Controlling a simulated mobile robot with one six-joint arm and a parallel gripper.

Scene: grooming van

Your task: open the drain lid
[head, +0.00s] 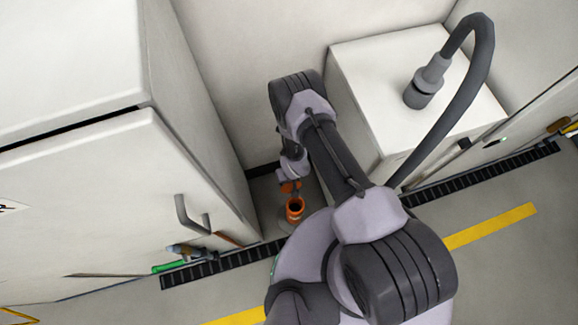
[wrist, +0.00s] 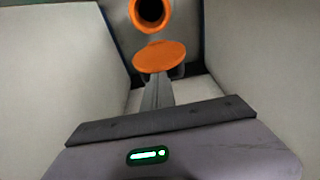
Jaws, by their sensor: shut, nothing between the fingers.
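The orange drain pipe (head: 295,212) stands on the floor in the gap between the two white cabinets, its dark round mouth uncovered. Its mouth also shows at the top of the wrist view (wrist: 150,14). The drain lid (wrist: 160,56), an orange disc, is swung away from the mouth, on the side towards my gripper in the wrist view. In the head view the lid (head: 290,186) shows just beyond the pipe, partly hidden. My gripper (wrist: 158,84) is shut and empty, its fingers close to the lid. Whether they touch it is unclear.
A white cabinet (head: 95,210) with a grey handle (head: 190,216) stands on the left. A white box (head: 385,75) with a grey hose (head: 480,60) stands on the right. A black floor grating (head: 480,175) runs past them. The gap around the drain is narrow.

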